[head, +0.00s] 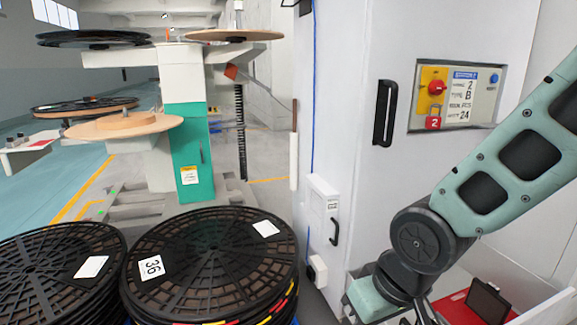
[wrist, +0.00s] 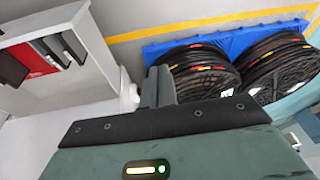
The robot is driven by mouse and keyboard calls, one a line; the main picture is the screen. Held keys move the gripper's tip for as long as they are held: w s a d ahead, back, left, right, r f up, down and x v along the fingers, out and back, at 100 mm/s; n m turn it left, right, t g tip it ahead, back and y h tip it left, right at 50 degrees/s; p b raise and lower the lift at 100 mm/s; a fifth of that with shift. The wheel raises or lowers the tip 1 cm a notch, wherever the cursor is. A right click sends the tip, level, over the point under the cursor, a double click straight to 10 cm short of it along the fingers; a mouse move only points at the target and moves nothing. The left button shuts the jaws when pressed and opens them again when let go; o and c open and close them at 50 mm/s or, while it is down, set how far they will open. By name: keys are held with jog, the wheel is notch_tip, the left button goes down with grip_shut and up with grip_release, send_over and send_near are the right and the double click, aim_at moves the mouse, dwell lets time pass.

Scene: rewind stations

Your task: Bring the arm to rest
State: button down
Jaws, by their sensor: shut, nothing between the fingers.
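My arm comes in from the right in the head view and bends at a dark elbow joint, with its lower part hanging near the bottom edge. My gripper (wrist: 158,88) shows in the wrist view as dark fingers shut together, with nothing between them. In the head view its fingertips are cut off or hidden at the bottom edge. The arm hangs in front of the white cabinet (head: 345,120), beside an open tray (head: 540,290) with a red lining and dark objects. I cannot tell whether the arm touches anything.
Black cable reels (head: 215,260) stacked on a blue pallet (wrist: 225,42) stand left of the arm. A green and white rewind machine (head: 188,150) stands behind them. The cabinet panel holds a red knob (head: 436,88) and a red padlock (head: 433,123). A black handle (head: 385,112) sticks out beside it.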

jog(key=s+d+r+n+g+h, duration=0.2)
jog(key=s+r+n, duration=0.15)
jog(key=s, duration=0.85)
notch_tip(320, 180, up, 39)
jog(key=p, duration=3.8)
jog(key=shift+d+f, duration=0.15)
jog(key=shift+d, duration=0.05)
jog(key=shift+s+m, duration=0.1)
jog(key=shift+m, duration=0.15)
